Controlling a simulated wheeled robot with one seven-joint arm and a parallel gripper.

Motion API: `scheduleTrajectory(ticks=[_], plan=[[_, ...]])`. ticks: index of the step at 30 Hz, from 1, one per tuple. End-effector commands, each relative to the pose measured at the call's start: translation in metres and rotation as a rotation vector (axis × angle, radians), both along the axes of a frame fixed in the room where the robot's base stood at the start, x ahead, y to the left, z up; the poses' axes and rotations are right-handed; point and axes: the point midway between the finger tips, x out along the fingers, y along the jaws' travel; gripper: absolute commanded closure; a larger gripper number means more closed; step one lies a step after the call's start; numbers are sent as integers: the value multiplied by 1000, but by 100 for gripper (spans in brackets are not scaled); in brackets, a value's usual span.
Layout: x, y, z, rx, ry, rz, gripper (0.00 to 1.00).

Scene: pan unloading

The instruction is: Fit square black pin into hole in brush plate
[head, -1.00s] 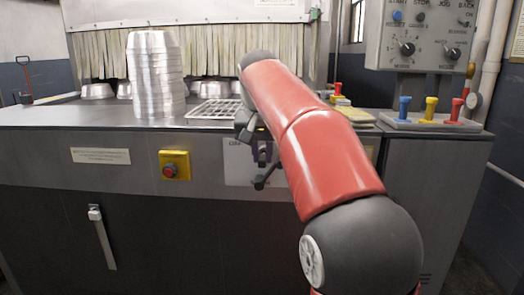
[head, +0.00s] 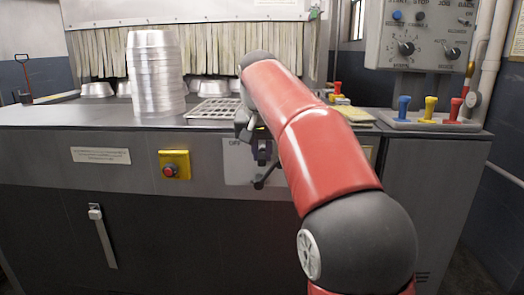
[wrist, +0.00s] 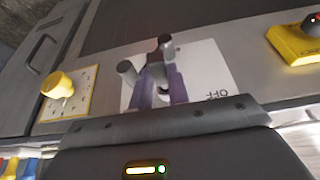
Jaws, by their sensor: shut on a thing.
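My gripper (head: 262,152) is in front of the white panel plate marked OFF (head: 233,165), partly hidden by my red arm. In the wrist view its two purple fingers (wrist: 160,88) are shut on a dark grey handle (wrist: 164,48) with a stubby rounded end. The handle stands out from the OFF plate (wrist: 208,72). I see no square black pin that I can make out. I cannot identify the brush plate or its hole for certain; a yellowish flat piece (head: 354,117) lies on the deck at right, partly behind my arm.
A stack of metal pans (head: 156,75) and a grid tray (head: 212,109) stand on the deck before a strip curtain (head: 200,52). A red button on a yellow box (head: 174,165) is left of my gripper. Blue, yellow and red pegs (head: 429,108) stand at right.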

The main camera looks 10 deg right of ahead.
Motion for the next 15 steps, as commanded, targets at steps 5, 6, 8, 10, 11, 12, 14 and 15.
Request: scheduleTrajectory(ticks=[5, 6, 8, 10, 11, 12, 14, 15], plan=[[3, -1, 0, 0, 0, 0, 100], [3, -1, 0, 0, 0, 0, 100], [4, -1, 0, 0, 1, 0, 100], [5, -2, 0, 0, 1, 0, 100], [5, -2, 0, 0, 1, 0, 100], [6, -2, 0, -1, 1, 0, 100], [7, -2, 0, -1, 1, 0, 100], [7, -3, 0, 0, 1, -1, 100]])
